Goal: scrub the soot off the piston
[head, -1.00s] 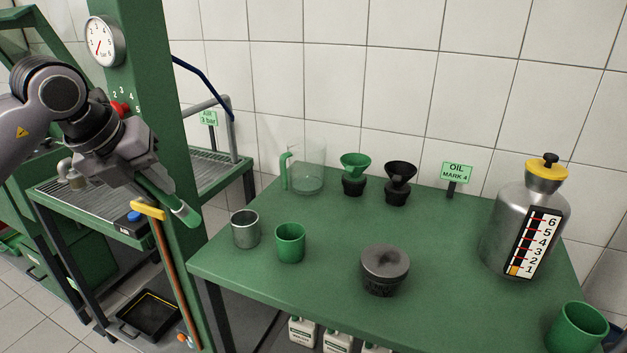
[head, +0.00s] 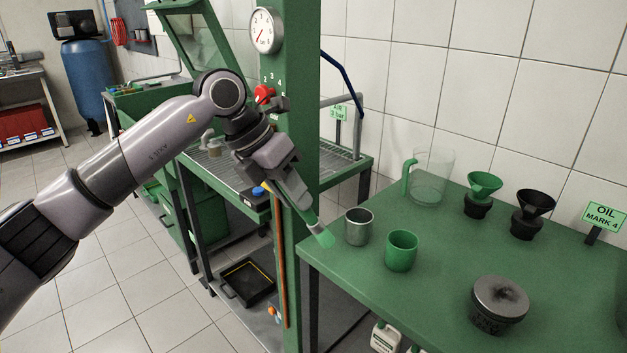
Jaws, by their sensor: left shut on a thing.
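The piston (head: 497,303) is a short grey cylinder with a dark soot smudge on its top face. It stands upright on the green table (head: 450,312), near its front edge. My left gripper (head: 284,184) is shut on a brush (head: 308,217) with pale green bristles. The brush points down and to the right, its bristles close to the table's left corner in the picture and well left of the piston. I cannot tell whether the bristles touch anything. My right gripper is not in view.
A metal cup (head: 359,227) and a green cup (head: 401,251) stand between the brush and the piston. A clear jug (head: 431,178), a green funnel (head: 484,187), a black funnel (head: 534,206) and an OIL sign (head: 604,216) line the back. A green post (head: 297,130) rises beside my gripper.

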